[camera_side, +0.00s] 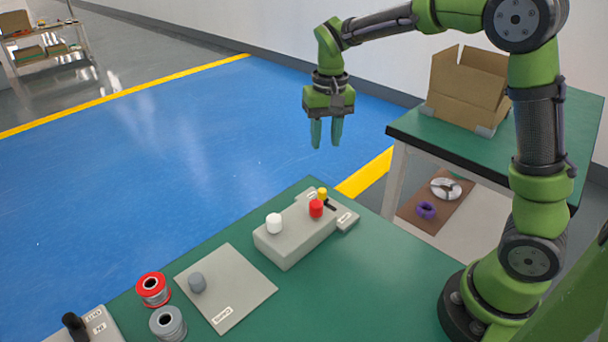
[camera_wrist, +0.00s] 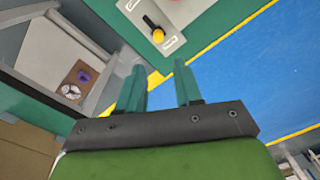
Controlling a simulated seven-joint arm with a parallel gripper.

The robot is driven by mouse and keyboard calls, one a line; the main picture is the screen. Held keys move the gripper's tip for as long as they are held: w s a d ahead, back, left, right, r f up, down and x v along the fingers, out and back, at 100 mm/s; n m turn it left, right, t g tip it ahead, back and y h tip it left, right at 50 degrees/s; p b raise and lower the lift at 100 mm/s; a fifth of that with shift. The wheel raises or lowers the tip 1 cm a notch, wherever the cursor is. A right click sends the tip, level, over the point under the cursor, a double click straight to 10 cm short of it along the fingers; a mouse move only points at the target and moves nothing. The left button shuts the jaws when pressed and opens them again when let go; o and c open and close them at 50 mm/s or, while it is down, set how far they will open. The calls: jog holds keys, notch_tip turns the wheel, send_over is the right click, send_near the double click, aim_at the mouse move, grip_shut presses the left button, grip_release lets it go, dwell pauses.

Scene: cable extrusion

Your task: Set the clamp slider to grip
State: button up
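A yellow knob (camera_side: 322,193) stands on a small grey plate with a black slot and a label at each end; it looks like the clamp slider. It sits at the slot's far-left end in the side view. The label lettering is too small to read. In the wrist view the knob (camera_wrist: 158,36) shows at the top, with the black slot running up and left from it. My gripper (camera_side: 326,142) is open and empty, pointing down, well above and apart from the knob. Its fingers (camera_wrist: 160,80) stand apart in the wrist view.
A grey block (camera_side: 290,240) with a white knob (camera_side: 273,223) and a red knob (camera_side: 316,208) stands beside the slider. A grey plate with a cylinder (camera_side: 197,283), red spool (camera_side: 153,289), grey spool (camera_side: 168,324) and black lever (camera_side: 74,325) lie nearer the camera. The air around my gripper is clear.

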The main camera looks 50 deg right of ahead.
aim_at(323, 191)
jog(key=shift+m, duration=0.3)
jog(key=f, duration=1.5)
jog(key=shift+w+d+f, duration=0.2)
jog(key=shift+w+f, duration=0.1)
jog(key=shift+w, duration=0.05)
grip_shut()
